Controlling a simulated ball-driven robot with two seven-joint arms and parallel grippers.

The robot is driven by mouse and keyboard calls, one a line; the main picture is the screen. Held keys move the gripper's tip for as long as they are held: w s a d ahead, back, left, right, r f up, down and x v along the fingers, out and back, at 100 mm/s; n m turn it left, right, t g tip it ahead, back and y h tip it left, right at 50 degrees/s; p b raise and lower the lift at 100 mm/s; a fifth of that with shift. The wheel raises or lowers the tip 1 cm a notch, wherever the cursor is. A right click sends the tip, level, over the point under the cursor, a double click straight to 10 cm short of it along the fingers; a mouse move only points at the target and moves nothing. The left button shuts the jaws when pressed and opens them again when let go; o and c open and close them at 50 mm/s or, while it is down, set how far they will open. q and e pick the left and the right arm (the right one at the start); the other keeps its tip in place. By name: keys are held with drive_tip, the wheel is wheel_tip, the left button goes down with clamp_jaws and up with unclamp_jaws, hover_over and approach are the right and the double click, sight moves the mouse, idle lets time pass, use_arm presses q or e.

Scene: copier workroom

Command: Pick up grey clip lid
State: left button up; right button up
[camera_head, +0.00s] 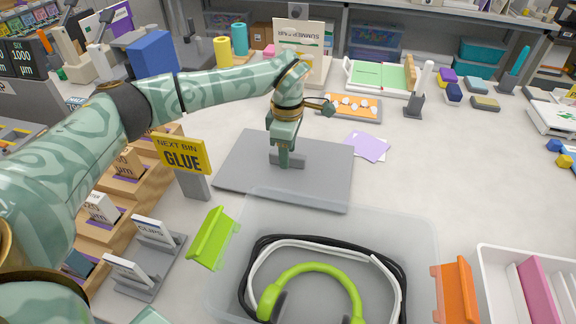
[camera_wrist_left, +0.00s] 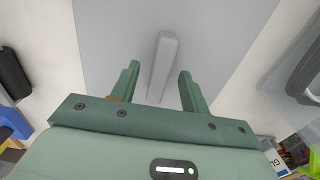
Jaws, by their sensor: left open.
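The grey clip lid (camera_head: 318,188) is a flat grey plate lying on the white table in the middle of the head view, behind the clear box. A raised grey bar handle (camera_head: 302,160) stands on it. My left gripper (camera_head: 284,165) points down over the lid and partly hides the handle. In the left wrist view, the lid (camera_wrist_left: 228,35) fills the upper middle, and the handle (camera_wrist_left: 164,62) lies between the two green fingers of my left gripper (camera_wrist_left: 158,82). The fingers are open, with gaps on both sides of the handle. My right gripper is not seen.
A clear box (camera_head: 425,235) in front holds green headphones (camera_head: 312,270) and cables, with a green clip (camera_head: 212,238) and an orange clip (camera_head: 455,290) at its sides. A yellow GLUE sign (camera_head: 182,153) stands left.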

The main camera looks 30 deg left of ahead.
use_arm(q)
clamp_jaws()
wheel_tip(320, 180, up, 10)
drive_tip(key=p, duration=0.3)
drive_tip(key=shift+r, duration=0.1)
